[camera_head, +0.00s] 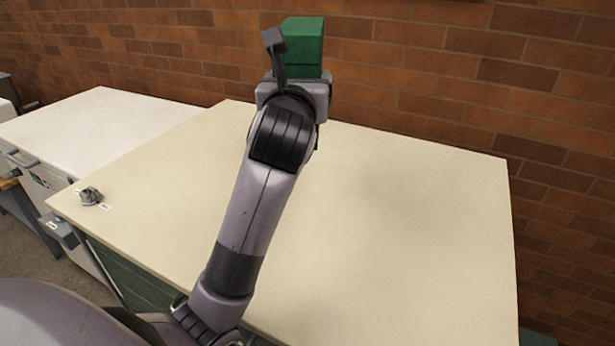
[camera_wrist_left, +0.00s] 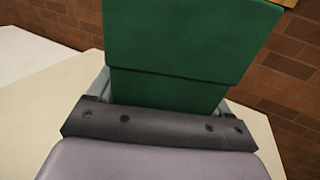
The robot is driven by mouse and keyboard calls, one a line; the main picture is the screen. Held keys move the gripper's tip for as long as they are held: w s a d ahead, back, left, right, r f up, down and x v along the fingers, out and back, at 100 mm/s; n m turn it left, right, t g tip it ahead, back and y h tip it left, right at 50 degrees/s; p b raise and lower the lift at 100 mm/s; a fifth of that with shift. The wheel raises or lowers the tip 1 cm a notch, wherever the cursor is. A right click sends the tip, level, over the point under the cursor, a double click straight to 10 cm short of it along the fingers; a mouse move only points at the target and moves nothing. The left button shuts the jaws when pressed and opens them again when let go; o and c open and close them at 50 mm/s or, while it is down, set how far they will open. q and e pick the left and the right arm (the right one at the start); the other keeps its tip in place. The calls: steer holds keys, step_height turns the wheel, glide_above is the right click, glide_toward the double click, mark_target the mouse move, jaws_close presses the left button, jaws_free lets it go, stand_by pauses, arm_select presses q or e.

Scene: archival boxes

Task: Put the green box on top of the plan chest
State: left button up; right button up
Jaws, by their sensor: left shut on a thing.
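The green box (camera_head: 304,42) is held up at the end of my left arm, near the brick wall at the back. My left gripper (camera_head: 293,76) is shut on it. In the left wrist view the green box (camera_wrist_left: 185,45) fills the upper middle, its lower part behind the dark bar of my gripper (camera_wrist_left: 155,124). My right gripper is out of view.
A white-topped cabinet (camera_head: 105,125) stands at the left of the chest. A small dark object (camera_head: 90,196) sits at the chest top's left corner. The brick wall (camera_head: 450,70) runs behind. The right half of the cream top is clear.

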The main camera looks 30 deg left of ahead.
arm_select(q)
step_height(320, 180, down, 18)
steer(key=b, duration=0.2)
steer(key=shift+b, duration=0.3)
steer(key=shift+f, duration=0.1)
steer(key=o, duration=1.4)
steer(key=shift+f, duration=0.15)
steer(key=shift+o, duration=0.4)
steer(key=shift+s, duration=0.1)
steer(key=b+v, duration=0.1)
steer(key=v, duration=1.1)
